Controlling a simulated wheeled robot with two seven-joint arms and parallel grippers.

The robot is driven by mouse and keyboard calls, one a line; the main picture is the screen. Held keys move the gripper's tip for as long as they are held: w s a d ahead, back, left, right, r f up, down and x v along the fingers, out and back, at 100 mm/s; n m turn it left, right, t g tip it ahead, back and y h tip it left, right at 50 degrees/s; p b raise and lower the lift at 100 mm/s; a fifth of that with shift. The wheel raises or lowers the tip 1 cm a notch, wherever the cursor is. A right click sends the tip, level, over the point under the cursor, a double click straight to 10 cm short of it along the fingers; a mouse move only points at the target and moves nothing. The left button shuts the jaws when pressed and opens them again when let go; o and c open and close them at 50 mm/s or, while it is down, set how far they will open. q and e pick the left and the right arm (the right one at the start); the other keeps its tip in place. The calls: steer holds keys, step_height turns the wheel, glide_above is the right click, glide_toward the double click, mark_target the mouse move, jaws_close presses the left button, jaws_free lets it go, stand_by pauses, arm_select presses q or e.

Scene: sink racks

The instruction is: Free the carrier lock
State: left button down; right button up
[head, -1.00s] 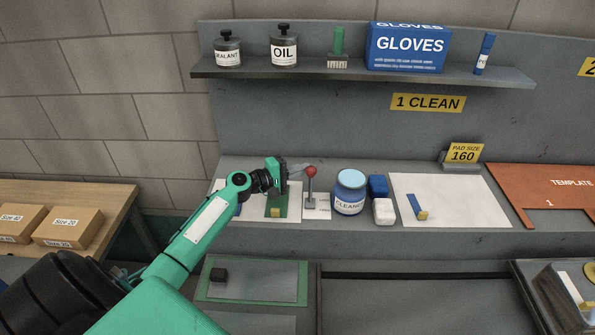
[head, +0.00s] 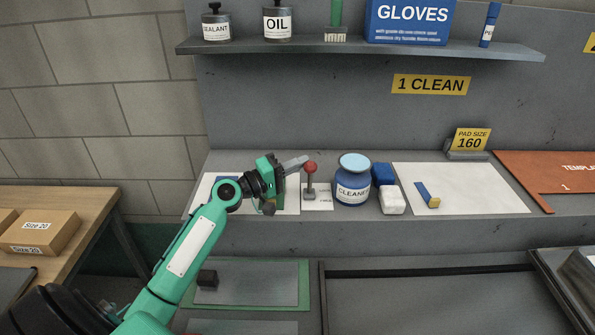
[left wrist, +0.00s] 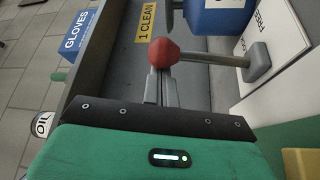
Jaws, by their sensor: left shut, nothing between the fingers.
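A lever with a red knob (head: 310,168) on a grey stem stands upright on a small white labelled plate (head: 317,202) on the bench. It also shows in the left wrist view (left wrist: 163,53), with its stem running right to a grey base (left wrist: 258,62). My left gripper (head: 304,160) is shut and empty, its fingertips right at the knob. In the left wrist view the finger tips (left wrist: 160,80) end at the knob; I cannot tell whether they touch it. The plate's lettering is only partly readable. My right gripper is not in view.
A blue cleaner jar (head: 352,190) stands close right of the lever, beside blue and white blocks (head: 392,200). A white sheet (head: 480,190) with a blue-and-yellow piece (head: 427,195) lies further right. A shelf (head: 350,46) overhangs behind.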

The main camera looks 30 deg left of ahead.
arm_select(q)
steer(key=shift+s+d+f+b, duration=0.2)
steer(key=shift+s+d+b, duration=0.4)
steer(key=shift+s, duration=0.5)
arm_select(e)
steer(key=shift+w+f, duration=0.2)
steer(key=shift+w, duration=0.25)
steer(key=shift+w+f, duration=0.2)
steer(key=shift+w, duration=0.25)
arm_select(q)
steer(key=shift+d, duration=0.1)
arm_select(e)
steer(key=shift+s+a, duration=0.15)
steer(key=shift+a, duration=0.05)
